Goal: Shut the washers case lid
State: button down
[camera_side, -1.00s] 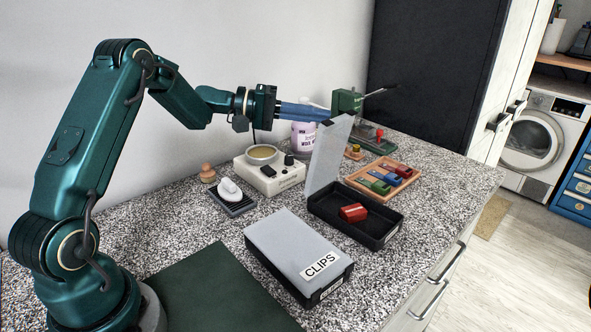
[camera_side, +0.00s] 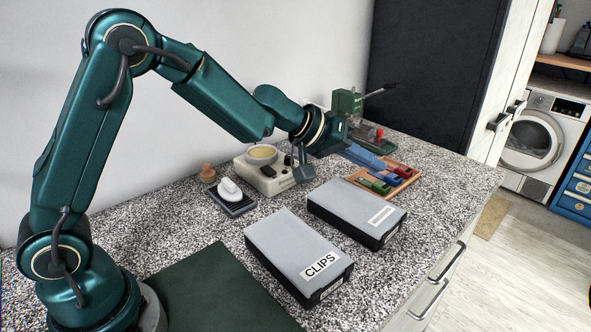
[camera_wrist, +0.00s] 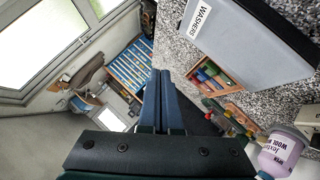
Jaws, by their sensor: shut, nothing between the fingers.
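The washers case (camera_side: 345,222) is the black box at the right of the two, with its pale grey lid (camera_side: 350,203) lying flat on top. The lid's label reads WASHERS in the wrist view (camera_wrist: 250,50). The red block seen in the case earlier is hidden under the lid. My gripper (camera_side: 372,160) is shut and empty, its blue fingers beyond the far side of the case, apart from the lid. The shut fingers also show in the wrist view (camera_wrist: 160,80).
A shut clips case (camera_side: 295,255) stands left of the washers case. A wooden tray (camera_side: 402,186) of coloured pieces is close to my fingers. A cream device (camera_side: 268,180), a dish with a white object (camera_side: 231,195) and a green vise (camera_side: 348,105) stand behind. A green mat (camera_side: 210,290) is bare.

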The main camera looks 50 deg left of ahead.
aim_at(385, 228)
jog(key=d+f, duration=0.1)
jog(key=f, duration=0.1)
jog(key=d+f, duration=0.2)
jog(key=f, duration=0.1)
jog(key=d+f, duration=0.2)
jog(key=f, duration=0.1)
jog(key=shift+w, duration=0.1)
jog(key=shift+d+f, duration=0.25)
jog(key=shift+f, duration=0.7)
jog(key=shift+w+a, duration=0.1)
